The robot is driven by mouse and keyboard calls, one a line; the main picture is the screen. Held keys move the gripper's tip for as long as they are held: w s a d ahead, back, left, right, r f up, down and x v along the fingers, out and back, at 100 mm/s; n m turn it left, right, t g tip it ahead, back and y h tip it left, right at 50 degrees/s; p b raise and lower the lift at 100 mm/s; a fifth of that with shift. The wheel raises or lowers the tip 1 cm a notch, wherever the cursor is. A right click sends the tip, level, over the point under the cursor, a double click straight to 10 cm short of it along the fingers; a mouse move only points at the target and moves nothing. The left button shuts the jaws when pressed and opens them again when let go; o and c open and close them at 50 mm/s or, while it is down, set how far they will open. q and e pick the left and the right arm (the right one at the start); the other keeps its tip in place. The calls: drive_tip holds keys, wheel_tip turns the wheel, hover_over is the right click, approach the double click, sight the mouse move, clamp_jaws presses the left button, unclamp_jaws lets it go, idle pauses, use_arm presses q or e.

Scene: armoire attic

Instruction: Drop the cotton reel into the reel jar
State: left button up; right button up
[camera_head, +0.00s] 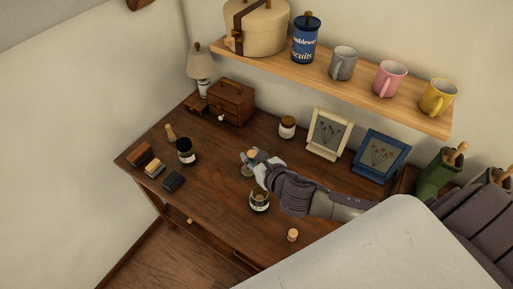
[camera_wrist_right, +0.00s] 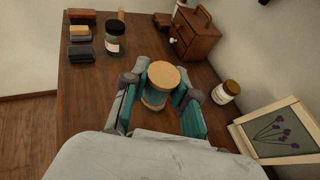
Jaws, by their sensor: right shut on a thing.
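My right gripper (camera_head: 251,163) reaches over the dark wooden desk from the right. It is shut on the cotton reel (camera_wrist_right: 156,95), which has a pale wooden top and teal sides. The reel's top also shows in the head view (camera_head: 252,153). In the right wrist view, the two fingers (camera_wrist_right: 160,104) stand on either side of it. An open glass jar with a pale label (camera_head: 259,201), which looks like the reel jar, stands on the desk below and in front of the gripper. The jar is not seen in the wrist view. My left gripper is not in view.
A small cork-coloured piece (camera_head: 292,236) stands near the desk's front. A dark-lidded jar (camera_head: 185,151) and brushes or blocks (camera_head: 154,168) are at left. A capped jar (camera_head: 287,127), small chest (camera_head: 232,103) and picture frames (camera_head: 329,134) are behind, under a shelf (camera_head: 340,87).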

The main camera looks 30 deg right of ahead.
sight(260, 198)
use_arm(q)
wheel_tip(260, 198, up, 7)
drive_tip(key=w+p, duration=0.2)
drive_tip(key=p, duration=0.2)
use_arm(e)
drive_tip(key=shift+n+y, duration=0.8)
drive_tip(key=shift+y, duration=0.1)
drive_tip(key=s+f+b, duration=0.1)
drive_tip(key=f+b, duration=0.1)
drive_tip(key=f, duration=0.1)
drive_tip(key=s+f+b, duration=0.1)
drive_tip(key=f+b, duration=0.2)
drive_tip(key=f, duration=0.1)
drive_tip(key=s+f+b, duration=0.1)
drive_tip(key=f+b, duration=0.2)
drive_tip(key=f, duration=0.1)
drive_tip(key=shift+s+d, duration=0.25)
drive_tip(key=shift+d, duration=0.05)
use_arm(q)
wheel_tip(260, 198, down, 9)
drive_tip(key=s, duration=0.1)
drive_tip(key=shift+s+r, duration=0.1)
use_arm(e)
drive_tip(key=o, duration=0.9)
drive_tip(key=shift+c, duration=0.2)
